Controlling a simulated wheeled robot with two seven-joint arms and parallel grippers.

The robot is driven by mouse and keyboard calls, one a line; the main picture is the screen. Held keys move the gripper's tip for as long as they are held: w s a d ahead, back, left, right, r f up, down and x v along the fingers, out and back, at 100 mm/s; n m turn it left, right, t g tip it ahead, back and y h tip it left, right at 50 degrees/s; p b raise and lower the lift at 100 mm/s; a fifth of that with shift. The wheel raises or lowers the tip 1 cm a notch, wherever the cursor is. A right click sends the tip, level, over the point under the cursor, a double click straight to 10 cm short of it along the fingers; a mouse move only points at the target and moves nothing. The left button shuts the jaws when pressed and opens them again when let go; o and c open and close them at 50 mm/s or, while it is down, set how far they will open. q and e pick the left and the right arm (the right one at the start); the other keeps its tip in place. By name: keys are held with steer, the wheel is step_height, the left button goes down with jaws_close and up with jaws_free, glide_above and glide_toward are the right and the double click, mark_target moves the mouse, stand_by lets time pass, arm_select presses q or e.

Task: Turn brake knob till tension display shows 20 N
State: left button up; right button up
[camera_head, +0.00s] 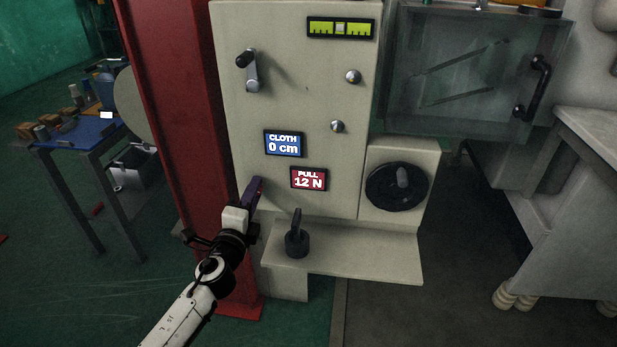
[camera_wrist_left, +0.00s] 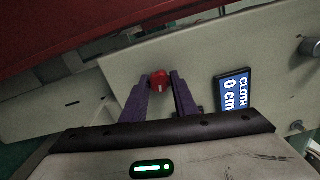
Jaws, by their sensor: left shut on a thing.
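The tension display (camera_head: 309,179) is a red screen low on the cream panel and reads PULL 12 N. My left gripper (camera_head: 254,190) reaches the panel's lower left, left of that display. In the left wrist view, its purple fingers (camera_wrist_left: 161,88) are shut on a small round red knob (camera_wrist_left: 159,79) with a pale mark. In the head view this knob is hidden behind the fingers. I take it for the brake knob, though no label shows. My right gripper is in neither view.
A blue display (camera_head: 284,144) reads CLOTH 0 cm. The panel also bears a crank (camera_head: 249,70), a green gauge (camera_head: 340,28) and a black handwheel (camera_head: 397,187). A black lever knob (camera_head: 297,240) stands on the ledge just right of my gripper. A red post (camera_head: 180,100) rises on the left.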

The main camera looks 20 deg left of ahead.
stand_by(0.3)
arm_select(q)
steer(key=shift+m+p, duration=0.4)
steer(key=shift+m, duration=1.4)
steer(key=shift+m+p, duration=0.5)
steer(key=shift+m, duration=1.2)
steer(key=shift+m+p, duration=0.5)
steer(key=shift+m, duration=0.9)
